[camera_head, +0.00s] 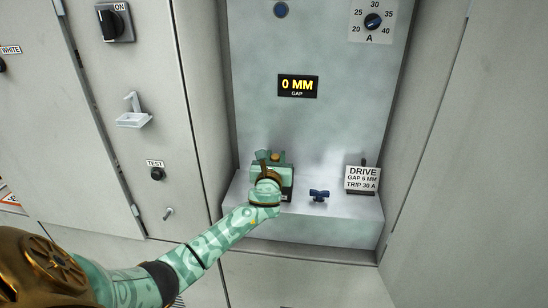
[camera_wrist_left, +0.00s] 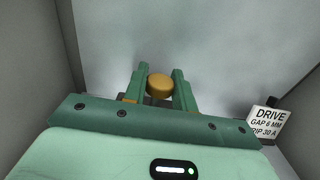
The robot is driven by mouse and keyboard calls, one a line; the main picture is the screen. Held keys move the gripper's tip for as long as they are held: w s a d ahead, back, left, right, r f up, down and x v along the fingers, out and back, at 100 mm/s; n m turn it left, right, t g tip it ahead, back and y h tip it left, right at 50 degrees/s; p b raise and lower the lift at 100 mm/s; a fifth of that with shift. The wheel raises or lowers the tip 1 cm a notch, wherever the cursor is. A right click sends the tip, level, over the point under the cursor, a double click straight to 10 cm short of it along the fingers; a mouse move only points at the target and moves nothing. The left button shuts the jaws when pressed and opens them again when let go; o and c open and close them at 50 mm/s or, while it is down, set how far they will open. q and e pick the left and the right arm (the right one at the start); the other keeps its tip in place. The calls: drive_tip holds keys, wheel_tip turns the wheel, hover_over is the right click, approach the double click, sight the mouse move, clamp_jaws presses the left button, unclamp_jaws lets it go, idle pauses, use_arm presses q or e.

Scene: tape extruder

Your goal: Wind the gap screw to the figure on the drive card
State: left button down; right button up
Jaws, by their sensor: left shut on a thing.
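The gap display (camera_head: 297,86) on the back panel reads 0 MM. The drive card (camera_head: 362,178) stands at the right of the ledge and reads GAP 6 MM, TRIP 30 A; it also shows in the left wrist view (camera_wrist_left: 268,122). My left gripper (camera_head: 270,160) is over the left part of the ledge, with its arm coming in from the lower left. In the left wrist view its fingers (camera_wrist_left: 158,86) are shut on a round orange-yellow knob (camera_wrist_left: 160,86). What lies below the knob is mostly hidden by the gripper. My right gripper is out of view.
A small blue tap-like handle (camera_head: 318,195) stands on the ledge (camera_head: 340,215) right of my left gripper. A trip dial (camera_head: 373,22) marked 20 to 40 A is at the top right. Cabinet doors with a black ON switch (camera_head: 115,22) and a TEST knob (camera_head: 157,174) are at left.

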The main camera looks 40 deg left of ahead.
use_arm(q)
drive_tip(key=c, duration=1.1)
unclamp_jaws()
drive_tip(key=shift+r, duration=0.25)
drive_tip(key=shift+s+d, duration=0.2)
drive_tip(key=shift+s, duration=0.05)
drive_tip(key=p+v, duration=0.4)
drive_tip(key=v, duration=1.1)
drive_tip(key=shift+s+d+f, duration=0.1)
drive_tip(key=shift+s+d, duration=0.1)
drive_tip(key=shift+s, duration=0.1)
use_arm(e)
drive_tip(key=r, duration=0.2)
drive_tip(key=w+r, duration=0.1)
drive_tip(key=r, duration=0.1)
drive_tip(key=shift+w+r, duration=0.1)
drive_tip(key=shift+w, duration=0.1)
